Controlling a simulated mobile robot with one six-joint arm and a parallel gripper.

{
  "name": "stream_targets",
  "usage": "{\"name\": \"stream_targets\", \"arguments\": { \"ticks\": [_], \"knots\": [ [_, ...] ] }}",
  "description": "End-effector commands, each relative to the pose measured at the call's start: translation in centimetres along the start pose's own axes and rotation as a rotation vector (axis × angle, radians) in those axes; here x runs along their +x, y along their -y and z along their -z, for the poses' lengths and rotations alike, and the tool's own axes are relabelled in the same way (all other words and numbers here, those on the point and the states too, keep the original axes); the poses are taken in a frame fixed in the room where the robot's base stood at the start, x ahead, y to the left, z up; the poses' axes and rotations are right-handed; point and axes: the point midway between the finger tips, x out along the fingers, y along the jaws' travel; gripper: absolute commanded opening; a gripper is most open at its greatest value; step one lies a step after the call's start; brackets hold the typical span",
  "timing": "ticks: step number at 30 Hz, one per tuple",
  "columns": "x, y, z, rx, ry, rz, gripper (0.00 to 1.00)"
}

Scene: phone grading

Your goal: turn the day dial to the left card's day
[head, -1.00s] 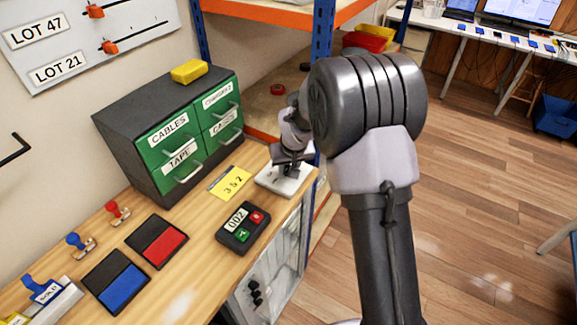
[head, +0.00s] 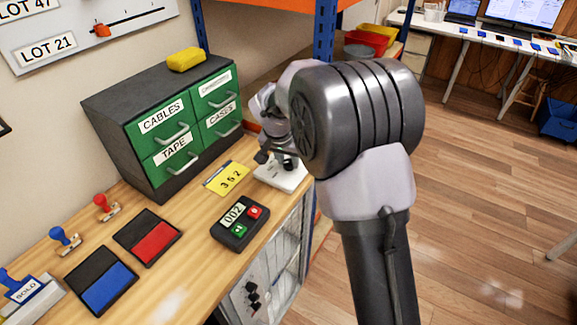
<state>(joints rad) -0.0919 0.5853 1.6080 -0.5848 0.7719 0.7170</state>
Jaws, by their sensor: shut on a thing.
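My gripper (head: 284,162) is at the far right corner of the wooden bench, low over a small white base (head: 281,178). It is shut on a part on top of this base. My wrist and arm hide much of that part, so its markings and setting cannot be read. No day dial shows clearly.
A black counter (head: 239,223) showing "002" has red and green buttons. A green drawer cabinet (head: 160,130) with a yellow block (head: 187,59) on top stands behind. Red (head: 153,243) and blue (head: 106,286) ink pads and several stamps lie left. Shelving uprights stand near my arm.

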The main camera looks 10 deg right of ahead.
Motion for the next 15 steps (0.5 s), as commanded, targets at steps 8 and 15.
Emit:
{"name": "stream_targets", "arguments": {
  "ticks": [8, 15],
  "knots": [
    [0.1, 0.11, -0.09, 0.101, 0.001, -0.043, 0.0],
    [0.02, 0.11, -0.06, 0.132, 0.002, -0.055, 0.0]
  ]
}}
